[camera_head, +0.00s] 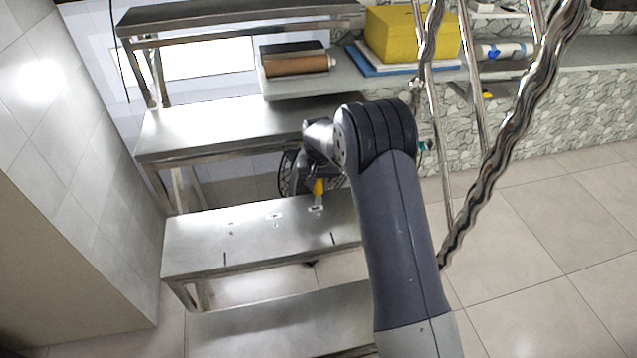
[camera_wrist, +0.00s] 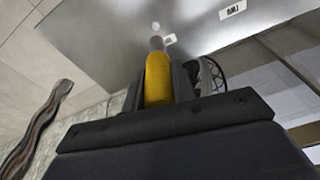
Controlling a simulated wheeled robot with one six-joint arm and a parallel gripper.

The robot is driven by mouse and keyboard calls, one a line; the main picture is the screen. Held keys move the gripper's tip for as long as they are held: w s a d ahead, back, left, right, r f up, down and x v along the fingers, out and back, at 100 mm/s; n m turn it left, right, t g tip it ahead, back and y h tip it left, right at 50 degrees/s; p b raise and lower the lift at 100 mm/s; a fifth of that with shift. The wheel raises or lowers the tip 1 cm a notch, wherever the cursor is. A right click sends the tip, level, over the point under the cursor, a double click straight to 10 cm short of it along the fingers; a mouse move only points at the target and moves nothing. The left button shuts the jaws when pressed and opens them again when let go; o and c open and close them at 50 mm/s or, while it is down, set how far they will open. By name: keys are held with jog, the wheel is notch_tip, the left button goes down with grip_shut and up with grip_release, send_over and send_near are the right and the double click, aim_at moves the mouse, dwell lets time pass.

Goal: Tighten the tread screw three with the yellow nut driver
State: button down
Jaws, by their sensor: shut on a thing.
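My gripper (camera_wrist: 161,82) is shut on the yellow nut driver (camera_wrist: 158,78), whose yellow handle stands between the two fingers. In the head view the driver (camera_head: 319,187) points down at the right part of a metal stair tread (camera_head: 200,255). Its grey tip lies close to a small round screw head (camera_wrist: 156,26) in the wrist view; I cannot tell whether they touch. A small white label lies beside the tip, and another label (camera_wrist: 232,9) lies farther off. In the head view, small marked spots show at the tread's middle (camera_head: 275,217) and left (camera_head: 231,227). Their numbers are unreadable.
Another metal step (camera_head: 225,130) rises behind this tread, and a lower one (camera_head: 270,325) lies in front. A twisted metal rail (camera_head: 515,115) stands to the right. A yellow box (camera_head: 408,35) and a brown roll (camera_head: 297,65) rest on the counter behind. Open tiled floor lies right.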

aim_at(318, 198)
jog(key=n, duration=0.3)
jog(key=shift+n+y, duration=0.3)
jog(key=shift+n, duration=0.1)
jog(key=shift+f+n, duration=0.25)
jog(key=shift+n, duration=0.05)
jog(key=shift+f+b, duration=1.95)
jog(key=shift+f, duration=0.65)
jog(key=shift+f+b, duration=0.5)
jog(key=shift+f, duration=0.1)
jog(key=shift+r, duration=0.1)
jog(key=m, duration=0.5)
